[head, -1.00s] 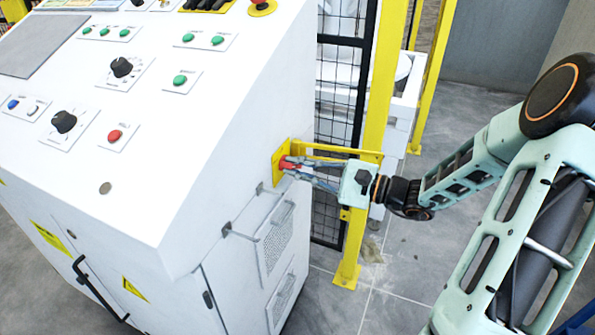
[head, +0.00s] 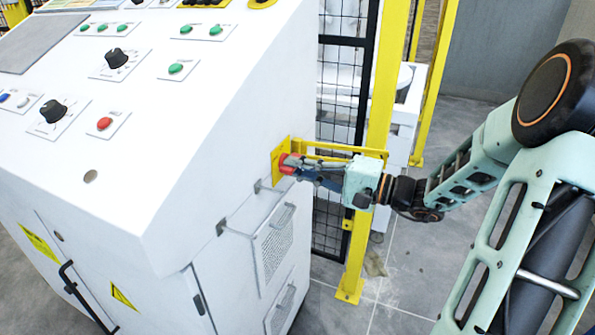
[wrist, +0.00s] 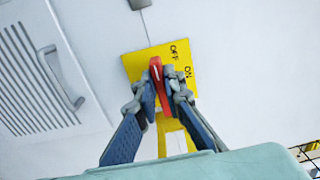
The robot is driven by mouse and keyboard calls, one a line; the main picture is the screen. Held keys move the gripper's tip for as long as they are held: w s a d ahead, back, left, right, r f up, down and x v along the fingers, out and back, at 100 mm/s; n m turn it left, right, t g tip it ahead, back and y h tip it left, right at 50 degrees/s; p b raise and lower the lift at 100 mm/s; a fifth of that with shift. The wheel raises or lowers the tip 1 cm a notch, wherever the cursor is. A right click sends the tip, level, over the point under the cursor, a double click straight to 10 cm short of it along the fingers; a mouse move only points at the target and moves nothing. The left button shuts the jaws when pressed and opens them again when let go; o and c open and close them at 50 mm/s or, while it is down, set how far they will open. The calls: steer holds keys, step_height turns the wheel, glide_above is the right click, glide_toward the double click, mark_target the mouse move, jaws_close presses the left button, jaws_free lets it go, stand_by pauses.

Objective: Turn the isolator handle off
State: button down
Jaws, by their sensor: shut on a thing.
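The red isolator handle (wrist: 157,72) stands out from a yellow plate (wrist: 134,66) marked OFF and ON in black. In the wrist view its visible tip points up, to the left of both words. My gripper (wrist: 161,95) is shut on the handle, one finger on each side. In the head view the handle (head: 287,163) shows as a small red part at the fingertips of my gripper (head: 297,166), on the side of the white cabinet. The fingers hide part of the handle and the plate.
The white control cabinet (head: 190,180) fills the left, with buttons and knobs on its sloping top. A yellow guard bracket (head: 335,148) runs close above my gripper. A yellow post (head: 382,80) and black mesh fence (head: 340,95) stand behind.

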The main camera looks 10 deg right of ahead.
stand_by(0.4)
steer(key=c, duration=2)
jaws_free()
steer(key=v, duration=1.2)
